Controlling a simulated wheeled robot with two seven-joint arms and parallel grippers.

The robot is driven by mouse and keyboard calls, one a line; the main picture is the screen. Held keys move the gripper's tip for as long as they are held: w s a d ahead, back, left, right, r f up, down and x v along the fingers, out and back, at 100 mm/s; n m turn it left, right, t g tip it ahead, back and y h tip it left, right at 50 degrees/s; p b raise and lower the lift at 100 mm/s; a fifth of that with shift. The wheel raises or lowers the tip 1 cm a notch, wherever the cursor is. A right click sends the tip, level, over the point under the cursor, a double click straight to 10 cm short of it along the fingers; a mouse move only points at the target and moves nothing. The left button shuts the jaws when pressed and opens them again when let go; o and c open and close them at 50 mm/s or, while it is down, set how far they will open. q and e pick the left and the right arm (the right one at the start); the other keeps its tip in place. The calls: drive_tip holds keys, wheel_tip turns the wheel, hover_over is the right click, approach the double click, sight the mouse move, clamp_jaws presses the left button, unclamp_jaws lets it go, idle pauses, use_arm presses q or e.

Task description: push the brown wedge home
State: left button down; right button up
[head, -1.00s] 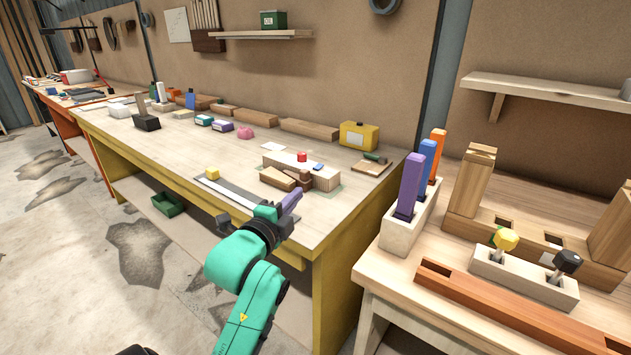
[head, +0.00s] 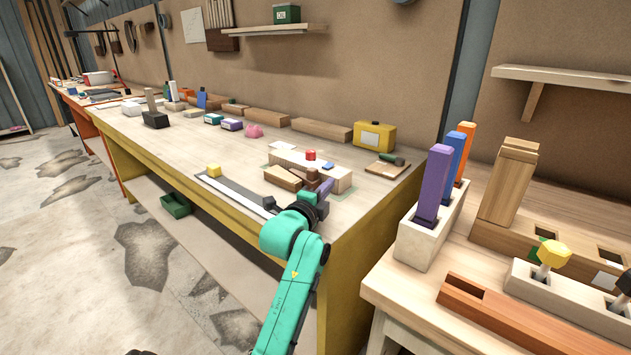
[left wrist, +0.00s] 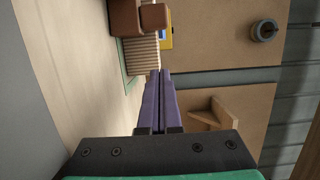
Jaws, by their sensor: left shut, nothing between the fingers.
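The brown wedge looks like the dark brown piece (head: 312,175) on the yellow-legged bench, between a lighter brown block (head: 283,178) and a long pale block (head: 338,180). How far it sits in is too small to tell. My left gripper (head: 326,186), with purple fingers, is just in front of the dark piece on the near side, shut and empty. In the left wrist view the shut fingers (left wrist: 160,73) point past two brown pieces (left wrist: 126,19) (left wrist: 155,17) at the top; a gap shows between tips and pieces. My right gripper is not in view.
A red knob (head: 311,154) and a blue piece (head: 328,166) are on the pale block. A yellow box (head: 374,137) stands behind. A second bench with slotted blocks is at right.

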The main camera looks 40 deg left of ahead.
sight(302, 173)
use_arm(q)
drive_tip(key=a, duration=0.4)
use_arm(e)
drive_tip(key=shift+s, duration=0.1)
use_arm(q)
drive_tip(key=a, duration=0.5)
drive_tip(key=shift+w, duration=0.4)
drive_tip(key=shift+a, duration=0.35)
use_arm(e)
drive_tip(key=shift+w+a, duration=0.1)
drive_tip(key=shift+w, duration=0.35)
